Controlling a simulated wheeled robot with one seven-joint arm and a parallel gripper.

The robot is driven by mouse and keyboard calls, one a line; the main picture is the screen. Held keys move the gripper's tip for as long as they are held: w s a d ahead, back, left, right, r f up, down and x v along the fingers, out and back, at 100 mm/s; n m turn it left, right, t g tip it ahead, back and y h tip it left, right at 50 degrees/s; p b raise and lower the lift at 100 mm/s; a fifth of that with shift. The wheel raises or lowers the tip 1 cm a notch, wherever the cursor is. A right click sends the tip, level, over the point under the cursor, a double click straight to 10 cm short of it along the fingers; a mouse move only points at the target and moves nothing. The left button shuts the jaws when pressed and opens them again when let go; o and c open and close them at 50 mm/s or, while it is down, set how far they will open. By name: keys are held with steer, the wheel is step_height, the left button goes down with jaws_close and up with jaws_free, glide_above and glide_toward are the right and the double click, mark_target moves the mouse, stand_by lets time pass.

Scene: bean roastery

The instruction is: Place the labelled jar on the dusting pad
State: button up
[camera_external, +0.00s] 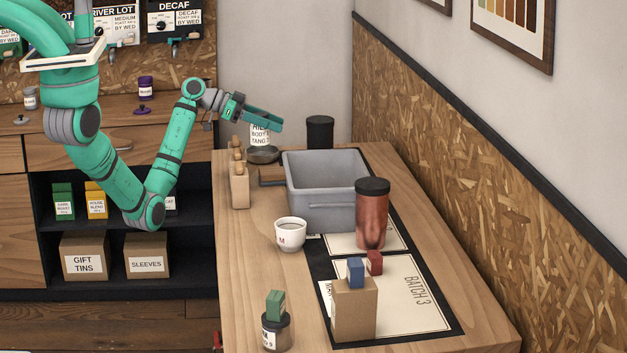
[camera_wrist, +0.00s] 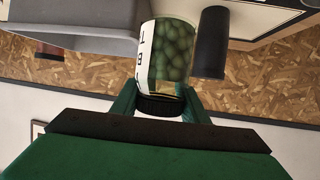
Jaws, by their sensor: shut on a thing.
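My gripper (camera_external: 262,118) is shut on the labelled jar (camera_external: 260,135), above the far left part of the table. In the wrist view the jar (camera_wrist: 172,50) is glass with green beans, a white lettered label and a black lid; the fingers (camera_wrist: 160,105) are at the lid. A dark round dish-like thing (camera_external: 263,156) shows right below the jar. I cannot tell if the jar touches it. I cannot make out for sure which thing is the dusting pad.
Close by are a grey bin (camera_external: 325,205), a black cylinder (camera_external: 320,132) and a wooden holder (camera_external: 239,188). A copper canister (camera_external: 371,215), a white cup (camera_external: 290,235), a cardboard box (camera_external: 354,312) and a second jar (camera_external: 276,333) stand nearer.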

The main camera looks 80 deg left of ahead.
steer(key=shift+w+a+f, duration=0.55)
steer(key=shift+w+f, duration=0.15)
steer(key=shift+f, duration=0.8)
steer(key=shift+w+a+f, duration=0.5)
steer(key=shift+w+f, duration=0.2)
steer(key=shift+f, duration=0.85)
steer(key=shift+w+a+f, duration=0.55)
steer(key=shift+w+f, duration=0.15)
steer(key=shift+f, duration=0.8)
steer(key=shift+f, duration=0.1)
steer(key=o, duration=1.2)
steer(key=v, duration=1.2)
